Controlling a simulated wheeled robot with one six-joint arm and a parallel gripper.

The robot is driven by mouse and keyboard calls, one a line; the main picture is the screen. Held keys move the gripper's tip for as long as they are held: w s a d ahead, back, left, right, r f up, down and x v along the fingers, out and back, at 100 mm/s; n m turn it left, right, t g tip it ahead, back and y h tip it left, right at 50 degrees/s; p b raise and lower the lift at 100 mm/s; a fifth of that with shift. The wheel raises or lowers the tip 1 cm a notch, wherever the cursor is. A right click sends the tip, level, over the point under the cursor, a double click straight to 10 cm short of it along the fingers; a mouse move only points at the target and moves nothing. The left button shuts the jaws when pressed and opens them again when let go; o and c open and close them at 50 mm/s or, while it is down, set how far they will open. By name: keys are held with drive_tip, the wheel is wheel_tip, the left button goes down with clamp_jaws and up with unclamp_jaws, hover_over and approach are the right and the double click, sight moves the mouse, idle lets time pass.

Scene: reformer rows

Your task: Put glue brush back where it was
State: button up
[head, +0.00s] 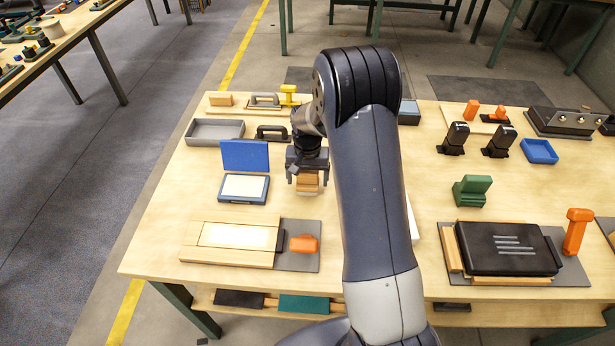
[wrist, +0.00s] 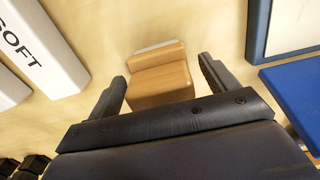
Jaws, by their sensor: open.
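A wooden block-shaped piece with a pale strip along one edge, which looks like the glue brush (head: 307,183), is on the table below my gripper (head: 307,172). In the wrist view the brush (wrist: 160,78) shows between the two dark fingers of my gripper (wrist: 162,72). The fingers are apart, with a gap on each side of the brush. I cannot tell how far down they reach beside it. My gripper partly hides the brush in the head view, and my arm covers the table to its right.
A blue open-lidded pad (head: 243,188) lies left of my gripper. A grey tray (head: 215,131) and a dark-handled tool (head: 272,133) are behind. A wooden frame (head: 231,243) and an orange block (head: 304,244) lie in front. A white box marked "SOFT" (wrist: 40,48) shows in the wrist view.

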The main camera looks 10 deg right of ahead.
wheel_tip(320, 180, up, 12)
drive_tip(key=shift+r+b, duration=0.2)
drive_tip(key=shift+b, duration=0.3)
idle(0.4)
